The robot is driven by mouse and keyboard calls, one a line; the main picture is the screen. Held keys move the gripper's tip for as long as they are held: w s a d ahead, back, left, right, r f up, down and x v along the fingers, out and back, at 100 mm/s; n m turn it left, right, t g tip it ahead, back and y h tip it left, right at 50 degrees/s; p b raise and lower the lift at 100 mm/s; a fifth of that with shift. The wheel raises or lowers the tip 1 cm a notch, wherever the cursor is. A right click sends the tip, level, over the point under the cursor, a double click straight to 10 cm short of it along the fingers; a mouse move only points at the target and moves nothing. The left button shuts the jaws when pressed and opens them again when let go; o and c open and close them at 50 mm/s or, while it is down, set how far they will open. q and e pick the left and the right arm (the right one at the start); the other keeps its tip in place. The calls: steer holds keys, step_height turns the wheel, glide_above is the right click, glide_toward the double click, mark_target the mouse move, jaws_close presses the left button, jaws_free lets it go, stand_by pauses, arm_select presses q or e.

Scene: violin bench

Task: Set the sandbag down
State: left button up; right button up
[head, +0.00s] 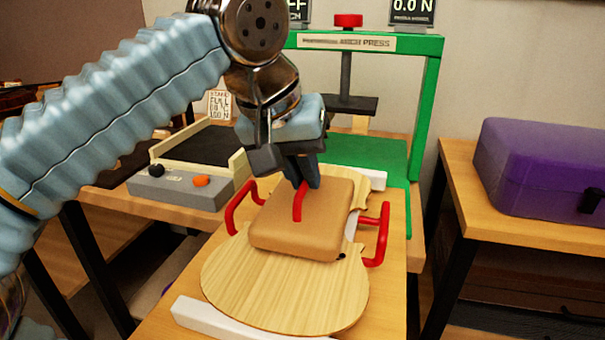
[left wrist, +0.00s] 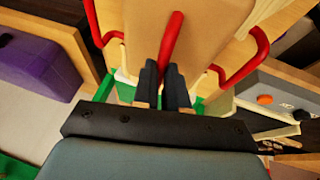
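The sandbag (head: 318,228) is a tan, padded block with a red handle (head: 298,204) on top. It is level over the pale wooden violin plate (head: 285,290), between red clamp handles; I cannot tell whether its underside fully touches the plate. My left gripper (head: 303,178) comes down from above, its dark fingers closed about the top of the red handle. In the left wrist view the handle (left wrist: 170,42) runs in between the two fingertips (left wrist: 163,72), with the tan bag behind. My right gripper is not in view.
Red clamp handles (head: 376,235) stand close on both sides of the bag. White rails (head: 235,320) lie at the plate's ends. A green press (head: 423,110) stands behind, a grey control box (head: 178,190) at left, and a purple case (head: 545,165) on the right table.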

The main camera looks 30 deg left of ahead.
arm_select(q)
steer(key=o, duration=0.5)
steer(key=shift+c, duration=0.2)
steer(key=p+v, duration=0.3)
steer(key=v, duration=0.9)
